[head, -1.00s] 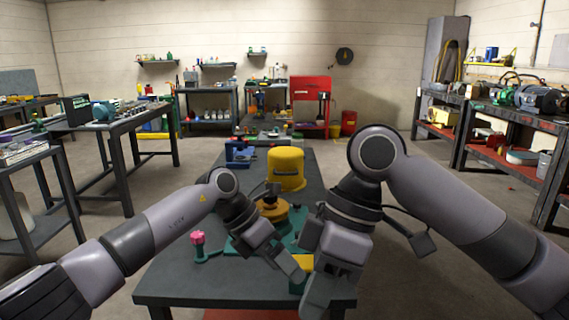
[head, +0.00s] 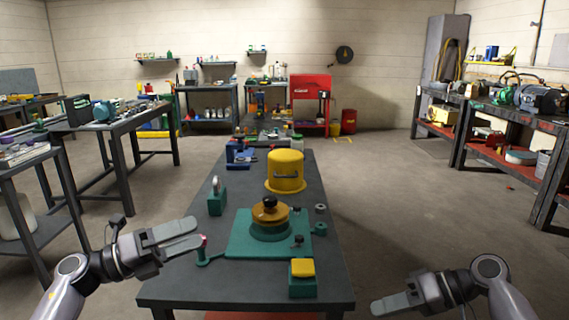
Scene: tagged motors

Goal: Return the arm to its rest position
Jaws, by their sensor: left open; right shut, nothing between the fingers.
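My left gripper (head: 190,235) is at the left edge of the workbench in the head view. Its fingers point right, parted and empty, close to a pink-topped green post (head: 203,243); I cannot tell whether they touch it. My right gripper (head: 378,306) is off the bench's right side at the bottom, its fingers together and empty, pointing left. The dark workbench (head: 180,284) stands between the two arms. On it sits a green plate (head: 240,235) bearing an orange-brown round part with a dark knob (head: 268,208).
A yellow lidded pot (head: 286,168) stands behind the plate. A green box with a yellow top (head: 302,277) is at the front right. A green upright piece (head: 217,196) and a blue vise (head: 238,153) stand on the left side. Floor right of the bench is clear.

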